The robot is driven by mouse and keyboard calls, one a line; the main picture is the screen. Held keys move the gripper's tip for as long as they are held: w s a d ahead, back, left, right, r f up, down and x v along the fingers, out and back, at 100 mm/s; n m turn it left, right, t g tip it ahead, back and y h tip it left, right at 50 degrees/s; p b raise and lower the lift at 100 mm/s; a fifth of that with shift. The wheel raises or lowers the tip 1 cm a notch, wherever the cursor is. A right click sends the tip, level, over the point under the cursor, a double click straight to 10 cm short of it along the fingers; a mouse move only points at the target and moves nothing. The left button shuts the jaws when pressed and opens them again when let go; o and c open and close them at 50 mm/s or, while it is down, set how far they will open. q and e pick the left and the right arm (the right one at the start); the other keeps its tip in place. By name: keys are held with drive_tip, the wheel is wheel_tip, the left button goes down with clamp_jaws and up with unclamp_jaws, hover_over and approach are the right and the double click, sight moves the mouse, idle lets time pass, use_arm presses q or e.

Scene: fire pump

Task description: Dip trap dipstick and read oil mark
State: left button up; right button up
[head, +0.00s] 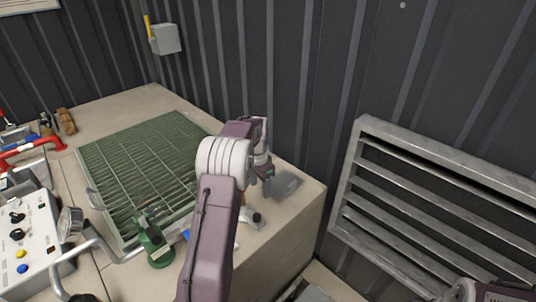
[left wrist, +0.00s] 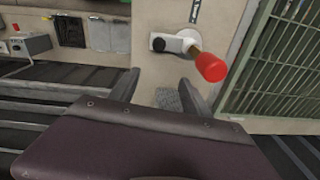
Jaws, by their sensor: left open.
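A red knob (left wrist: 210,67) on a short tan stem rises from a white fitting (left wrist: 178,42) on the beige top in the left wrist view. A black knob (left wrist: 158,44) sits on the same fitting. In the head view the fitting (head: 250,220) is partly hidden behind my left arm. I cannot tell for sure which part is the dipstick. My left gripper (left wrist: 160,90) is open and empty, its dark fingers apart, with the fitting beyond its tips. In the head view the left gripper (head: 264,160) is near the wall, its fingers unclear. Part of what looks like my right gripper (head: 490,291) shows at the bottom right edge.
A green grating (head: 140,165) covers much of the bench top. A grey translucent box (head: 287,184) lies near the corner. A green fitting (head: 153,243), gauge (head: 71,222) and control box (head: 25,240) stand at left. A louvred vent (head: 430,205) is on the right wall.

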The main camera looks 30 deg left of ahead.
use_arm(q)
drive_tip(key=shift+m+g, duration=0.4)
drive_tip(key=shift+g, duration=0.1)
drive_tip(key=a+r+p, duration=0.3)
drive_tip(key=a+r, duration=0.1)
drive_tip(key=a, duration=0.1)
drive_tip(key=a+r+p, duration=0.2)
drive_tip(key=a, duration=0.1)
drive_tip(key=shift+a+r+p, duration=0.25)
drive_tip(key=shift+r+p, duration=0.1)
drive_tip(key=shift+f, duration=0.35)
wheel_tip(320, 180, down, 8)
drive_tip(key=shift+f+p, duration=0.1)
drive_tip(key=shift+p, duration=0.7)
drive_tip(key=shift+w+f, duration=0.1)
drive_tip(key=shift+f, duration=0.2)
clamp_jaws()
use_arm(e)
wheel_tip(320, 180, up, 10)
drive_tip(key=shift+s, duration=0.15)
drive_tip(key=shift+r, duration=0.1)
